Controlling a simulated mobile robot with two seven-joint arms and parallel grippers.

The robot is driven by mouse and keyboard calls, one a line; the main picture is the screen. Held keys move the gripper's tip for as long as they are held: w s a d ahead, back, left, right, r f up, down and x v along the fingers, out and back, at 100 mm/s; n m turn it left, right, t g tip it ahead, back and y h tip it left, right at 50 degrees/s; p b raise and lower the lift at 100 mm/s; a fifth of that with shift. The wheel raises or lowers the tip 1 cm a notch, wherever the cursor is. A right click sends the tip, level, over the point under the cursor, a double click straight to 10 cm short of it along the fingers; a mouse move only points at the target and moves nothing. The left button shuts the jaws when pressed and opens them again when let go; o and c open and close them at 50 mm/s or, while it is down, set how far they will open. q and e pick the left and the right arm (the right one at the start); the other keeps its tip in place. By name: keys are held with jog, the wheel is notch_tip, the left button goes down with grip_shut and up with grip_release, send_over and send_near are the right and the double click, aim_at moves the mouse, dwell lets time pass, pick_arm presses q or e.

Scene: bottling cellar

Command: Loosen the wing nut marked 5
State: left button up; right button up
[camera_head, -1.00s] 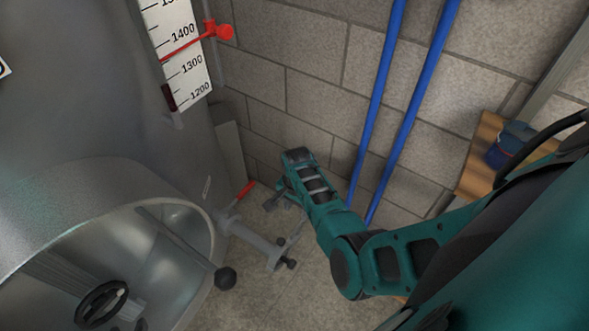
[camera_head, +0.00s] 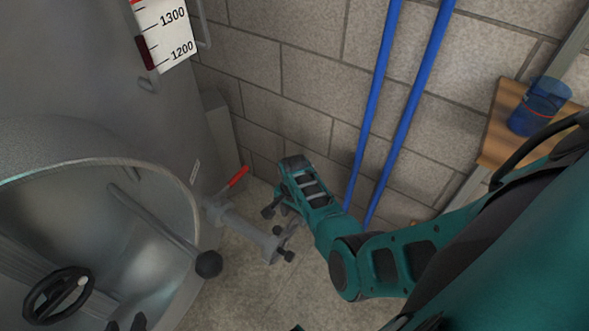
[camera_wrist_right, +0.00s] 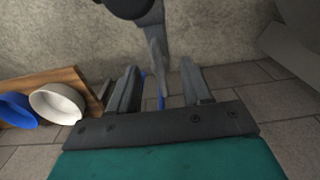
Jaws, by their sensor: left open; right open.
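No number 5 is readable, so I cannot tell which part is the marked wing nut. A grey outlet pipe (camera_head: 245,232) with a red lever (camera_head: 238,176) leaves the tank low down. Small dark knobs (camera_head: 286,256) sit at its end. My right gripper (camera_head: 275,210) is just above and beside that end, partly hidden by its own hand. In the right wrist view its fingers (camera_wrist_right: 159,92) are open, with a grey flat part (camera_wrist_right: 155,58) seen beyond and between them; contact is unclear.
The steel tank (camera_head: 95,75) fills the left, with an open round manway, a black handwheel (camera_head: 58,295) and a ball-ended handle (camera_head: 208,264). Blue pipes (camera_head: 408,110) run down the block wall. A wooden shelf (camera_head: 497,140) holds a blue container (camera_head: 541,105) at right.

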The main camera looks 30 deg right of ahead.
jog(key=shift+c, duration=0.5)
grip_shut()
